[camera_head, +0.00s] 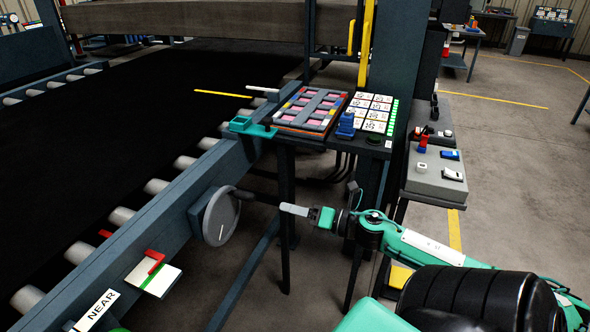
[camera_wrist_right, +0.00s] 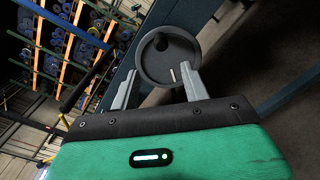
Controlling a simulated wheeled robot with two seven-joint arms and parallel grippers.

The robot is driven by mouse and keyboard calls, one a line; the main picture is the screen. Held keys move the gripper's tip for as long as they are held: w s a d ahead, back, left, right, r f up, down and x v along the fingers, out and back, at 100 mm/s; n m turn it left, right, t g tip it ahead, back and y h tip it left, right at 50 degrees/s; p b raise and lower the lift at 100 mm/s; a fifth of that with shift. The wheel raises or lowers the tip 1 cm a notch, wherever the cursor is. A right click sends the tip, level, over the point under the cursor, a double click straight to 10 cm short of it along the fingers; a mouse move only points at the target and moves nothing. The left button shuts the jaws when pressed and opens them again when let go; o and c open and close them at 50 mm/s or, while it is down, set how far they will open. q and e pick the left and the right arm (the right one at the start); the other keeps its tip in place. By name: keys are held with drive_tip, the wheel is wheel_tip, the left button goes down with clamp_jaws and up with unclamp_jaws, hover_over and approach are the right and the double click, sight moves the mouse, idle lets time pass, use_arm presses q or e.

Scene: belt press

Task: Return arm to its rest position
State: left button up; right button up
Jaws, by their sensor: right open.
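My right gripper (camera_head: 296,209) is in the middle of the head view, at the end of my green and black right arm. It points left toward a round grey handwheel (camera_head: 221,216) on the side of the blue conveyor frame. In the right wrist view its two grey fingers (camera_wrist_right: 157,92) are spread apart with nothing held between them. The handwheel (camera_wrist_right: 168,60) shows beyond the fingertips, with a white mark on its face and a dark knob. I cannot tell the exact gap between fingertips and wheel. My left gripper is not in view.
A small table beside the belt (camera_head: 90,120) holds a tray of coloured pieces (camera_head: 309,108), a card panel (camera_head: 372,112) and a blue stamp-like object (camera_head: 346,124). A grey control box (camera_head: 436,172) stands to its right. A NEAR label (camera_head: 97,309) is on the frame. Floor is open at right.

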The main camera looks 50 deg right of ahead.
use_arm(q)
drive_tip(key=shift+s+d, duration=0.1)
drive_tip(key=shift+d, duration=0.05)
